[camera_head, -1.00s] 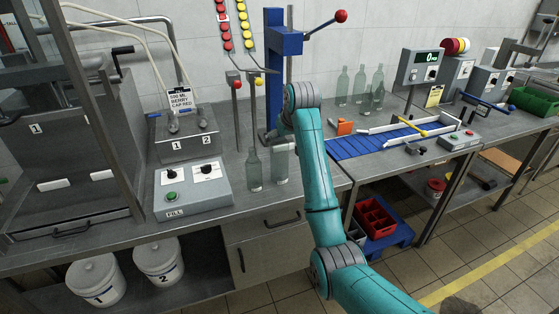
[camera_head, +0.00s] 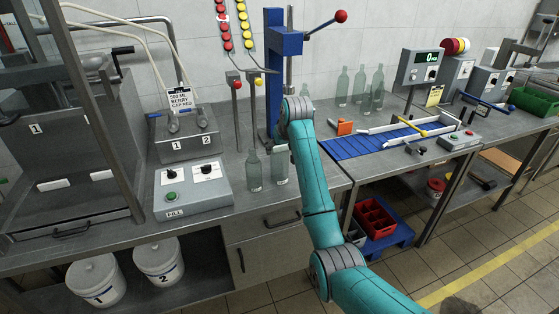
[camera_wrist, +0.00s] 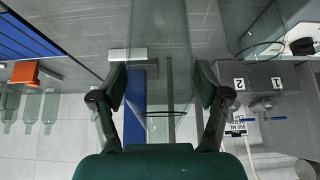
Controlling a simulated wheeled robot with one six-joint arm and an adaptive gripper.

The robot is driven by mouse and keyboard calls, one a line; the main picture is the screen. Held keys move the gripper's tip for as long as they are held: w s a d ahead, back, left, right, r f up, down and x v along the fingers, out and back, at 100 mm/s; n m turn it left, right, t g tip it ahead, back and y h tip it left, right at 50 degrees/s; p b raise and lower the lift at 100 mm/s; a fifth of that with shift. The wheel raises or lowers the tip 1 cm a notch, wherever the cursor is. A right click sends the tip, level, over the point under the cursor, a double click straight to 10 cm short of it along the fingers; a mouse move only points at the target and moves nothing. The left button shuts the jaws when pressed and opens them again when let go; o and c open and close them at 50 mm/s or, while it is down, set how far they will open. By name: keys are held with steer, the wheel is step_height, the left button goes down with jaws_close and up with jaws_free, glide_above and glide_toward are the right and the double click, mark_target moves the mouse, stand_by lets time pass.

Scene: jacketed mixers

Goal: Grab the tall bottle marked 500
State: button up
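Two clear glass bottles stand upright close together on the steel bench: a left bottle (camera_head: 254,172) and a right bottle (camera_head: 279,168), whose top is hidden by my arm. I cannot read a 500 mark on either. In the wrist view, which is upside down, my gripper (camera_wrist: 161,88) is open, with one finger on each side of a clear bottle (camera_wrist: 160,40). I cannot tell whether the pads touch the glass. The other bottle (camera_wrist: 258,25) shows at the upper right, apart from the fingers. My gripper is hidden behind my wrist in the head view.
A filling control box (camera_head: 190,190) stands left of the bottles. A blue press column (camera_head: 272,75) rises behind them. Several more clear bottles (camera_head: 359,85) stand by the wall.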

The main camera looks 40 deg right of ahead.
jaws_close()
steer(key=shift+r, duration=0.15)
